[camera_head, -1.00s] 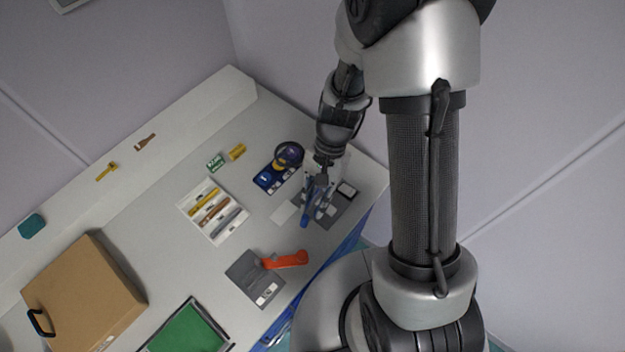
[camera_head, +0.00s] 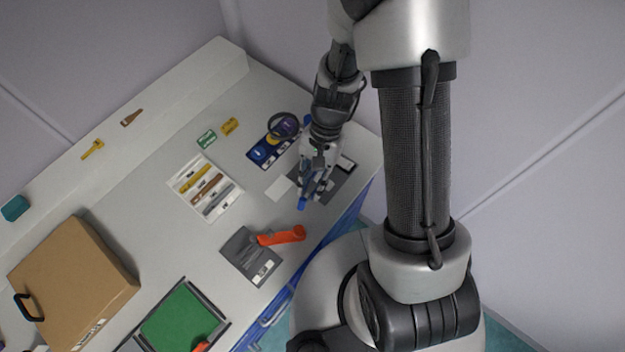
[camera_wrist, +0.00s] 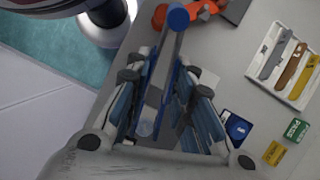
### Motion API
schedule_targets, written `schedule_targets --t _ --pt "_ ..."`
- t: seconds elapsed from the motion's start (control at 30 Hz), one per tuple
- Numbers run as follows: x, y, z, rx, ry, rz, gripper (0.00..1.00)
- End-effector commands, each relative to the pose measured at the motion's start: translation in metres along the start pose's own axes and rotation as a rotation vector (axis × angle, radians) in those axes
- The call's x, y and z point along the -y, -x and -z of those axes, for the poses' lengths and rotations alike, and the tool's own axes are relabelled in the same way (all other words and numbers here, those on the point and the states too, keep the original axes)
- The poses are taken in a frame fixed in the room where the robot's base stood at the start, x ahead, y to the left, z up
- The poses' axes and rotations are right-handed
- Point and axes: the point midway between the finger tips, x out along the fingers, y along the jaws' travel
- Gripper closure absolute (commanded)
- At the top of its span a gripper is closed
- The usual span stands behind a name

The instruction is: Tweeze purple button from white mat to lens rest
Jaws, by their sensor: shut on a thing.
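My gripper (camera_head: 316,178) is low over the right end of the bench, above a dark grey tray (camera_head: 338,190). In the wrist view its fingers (camera_wrist: 165,105) are closed around a slim grey tool with a blue end (camera_wrist: 178,16), seemingly the tweezers. The blue end (camera_head: 303,203) points toward the front edge in the head view. A white sheet (camera_head: 279,188), perhaps the white mat, lies left of my gripper. A blue stand (camera_head: 262,152) with a round dark-rimmed lens is behind it; I cannot tell if this is the lens rest. I cannot make out the purple button.
An orange-red tool (camera_head: 283,237) lies across a grey tray (camera_head: 242,256). A white tray (camera_head: 205,187) holds several tools. A cardboard box (camera_head: 72,268) and green mat (camera_head: 180,315) are at left.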

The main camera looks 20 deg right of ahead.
Motion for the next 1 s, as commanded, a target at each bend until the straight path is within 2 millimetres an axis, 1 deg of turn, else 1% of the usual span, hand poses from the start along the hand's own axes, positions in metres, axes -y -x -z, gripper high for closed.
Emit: schedule_targets --t 0.03,0.23,0.37,0.63,0.67,1.0 --pt "0.0 -0.01 0.004 0.0 0.0 0.0 1.0" --pt "0.0 -0.027 0.012 -0.001 0.0 0.001 1.0" --pt "0.0 -0.032 0.014 -0.001 0.0 0.001 1.0" --pt "0.0 -0.031 0.013 -0.001 0.0 0.001 1.0" --pt "0.0 -0.031 0.013 -0.001 0.0 0.001 0.78" --pt "0.0 -0.031 0.013 -0.001 0.0 0.001 0.78"
